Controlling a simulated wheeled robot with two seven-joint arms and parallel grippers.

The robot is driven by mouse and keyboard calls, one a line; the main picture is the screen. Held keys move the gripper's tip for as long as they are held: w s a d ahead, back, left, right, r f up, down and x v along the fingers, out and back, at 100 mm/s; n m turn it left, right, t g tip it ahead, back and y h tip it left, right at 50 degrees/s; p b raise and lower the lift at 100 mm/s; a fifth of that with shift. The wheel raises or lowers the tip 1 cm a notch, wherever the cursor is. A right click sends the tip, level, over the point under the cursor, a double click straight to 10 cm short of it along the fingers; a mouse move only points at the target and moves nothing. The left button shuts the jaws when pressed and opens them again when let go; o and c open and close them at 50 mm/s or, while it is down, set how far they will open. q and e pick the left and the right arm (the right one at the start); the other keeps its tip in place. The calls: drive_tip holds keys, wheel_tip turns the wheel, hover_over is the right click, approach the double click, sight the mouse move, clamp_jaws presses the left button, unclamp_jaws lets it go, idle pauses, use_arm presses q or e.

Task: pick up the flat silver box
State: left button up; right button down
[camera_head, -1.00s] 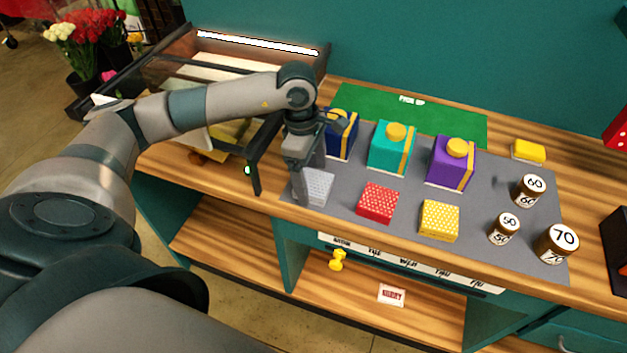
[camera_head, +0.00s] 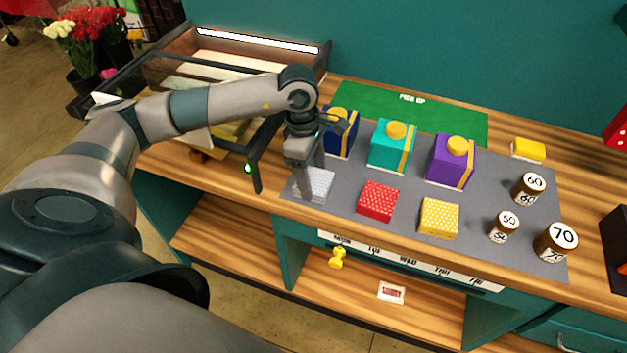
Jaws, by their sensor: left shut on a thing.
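The flat silver box (camera_head: 319,185) lies at the left front of the grey mat (camera_head: 400,180). It has a fine light pattern on its face. My left gripper (camera_head: 309,183) comes down over it from above, with its fingers at the box's sides. It is shut on the box, which looks to be at mat level; I cannot tell whether it is clear of the mat. The gripper's fingers hide part of the box. My right gripper is not in view.
A red box (camera_head: 378,201) and a yellow box (camera_head: 438,217) stand right of the silver one. Behind are blue (camera_head: 341,134), teal (camera_head: 391,149) and purple (camera_head: 451,163) gift boxes. Numbered jars (camera_head: 556,242) stand at the right. A glass-fronted case (camera_head: 250,163) is close on the left.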

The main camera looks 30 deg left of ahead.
sight(313, 179)
use_arm(q)
drive_tip(key=shift+r, duration=0.5)
wheel_tip(313, 179, up, 4)
drive_tip(key=shift+f+p, duration=0.15)
drive_tip(key=shift+p, duration=0.65)
drive_tip(key=s+d+r+p, duration=0.3)
drive_tip(key=s+d+r, duration=0.3)
drive_tip(key=s+d, duration=0.1)
drive_tip(key=shift+s+d+r, duration=0.15)
drive_tip(key=shift+s+d, duration=0.25)
drive_tip(key=shift+d, duration=0.5)
